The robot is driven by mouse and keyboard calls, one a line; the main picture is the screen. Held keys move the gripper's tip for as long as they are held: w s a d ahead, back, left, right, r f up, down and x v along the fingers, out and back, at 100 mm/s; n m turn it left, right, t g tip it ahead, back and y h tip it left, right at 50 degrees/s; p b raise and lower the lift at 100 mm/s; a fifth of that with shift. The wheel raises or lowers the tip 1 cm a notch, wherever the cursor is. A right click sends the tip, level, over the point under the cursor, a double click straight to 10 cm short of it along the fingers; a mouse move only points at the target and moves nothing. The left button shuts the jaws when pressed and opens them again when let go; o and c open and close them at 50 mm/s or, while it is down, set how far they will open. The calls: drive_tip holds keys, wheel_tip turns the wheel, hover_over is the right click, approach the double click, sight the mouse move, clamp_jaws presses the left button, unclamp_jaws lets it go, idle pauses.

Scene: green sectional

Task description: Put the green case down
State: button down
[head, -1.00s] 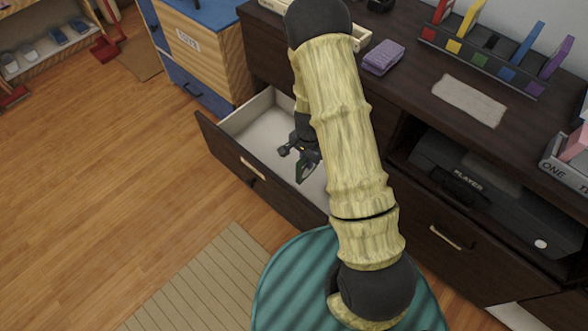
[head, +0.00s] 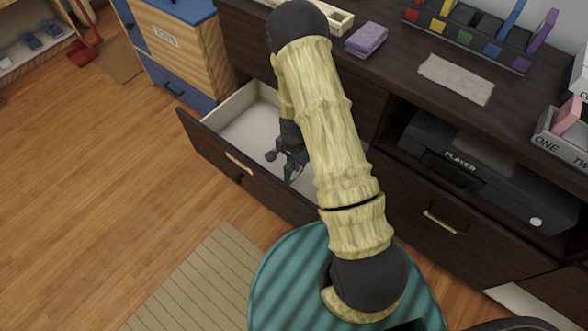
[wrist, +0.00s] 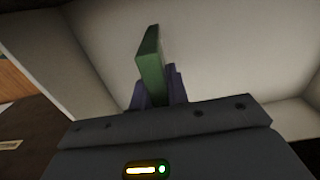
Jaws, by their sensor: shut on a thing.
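The green case (wrist: 150,62) stands on edge between the fingers of my gripper (wrist: 157,88) in the wrist view. My gripper is shut on it. White drawer walls and floor surround it in that view; whether the case touches the drawer floor I cannot tell. In the head view my gripper (head: 289,165) is low in the open drawer (head: 238,133), near its front panel, and the case is only a small dark green sliver there. My arm hides the right part of the drawer.
A black player (head: 470,165) sits in the shelf to the right. A toy chest (head: 182,50) stands left of the drawer.

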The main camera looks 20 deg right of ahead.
drive_tip(key=shift+f+b, duration=0.85)
drive_tip(key=shift+f, duration=1)
drive_tip(key=shift+f, duration=0.15)
drive_tip(key=c, duration=1.4)
unclamp_jaws()
drive_tip(key=shift+o, duration=0.2)
wheel_tip(320, 180, up, 12)
drive_tip(key=p, duration=0.5)
drive_tip(key=shift+f, duration=0.25)
drive_tip(key=shift+r, duration=0.4)
drive_tip(key=shift+r, duration=0.1)
